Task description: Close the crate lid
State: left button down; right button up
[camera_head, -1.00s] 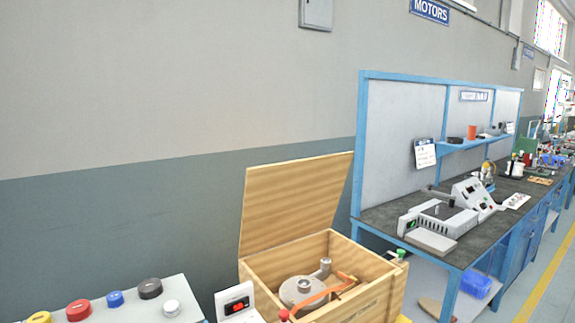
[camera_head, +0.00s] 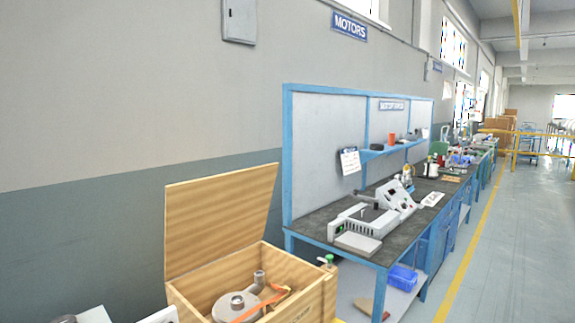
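The wooden crate (camera_head: 318,296) stands at the lower left of the head view, cut off by the bottom edge. Its wooden lid (camera_head: 221,222) is open, standing up and leaning back at the crate's rear side. Inside the crate lies a grey round metal part (camera_head: 238,304) with an orange strap (camera_head: 270,303) beside it. Neither of my grippers shows in the view.
A blue-framed workbench (camera_head: 372,222) with a dark top and grey devices stands right of the crate. A blue bin (camera_head: 401,278) sits on its lower shelf. A grey wall (camera_head: 120,110) runs behind. Open floor (camera_head: 497,270) with a yellow line lies to the right.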

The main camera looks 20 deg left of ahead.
aim_at(207, 220)
jog(key=z, duration=0.8)
jog(key=i, duration=1.95)
jog(key=u, duration=1)
jog(key=i, duration=0.7)
jog(key=u, duration=0.8)
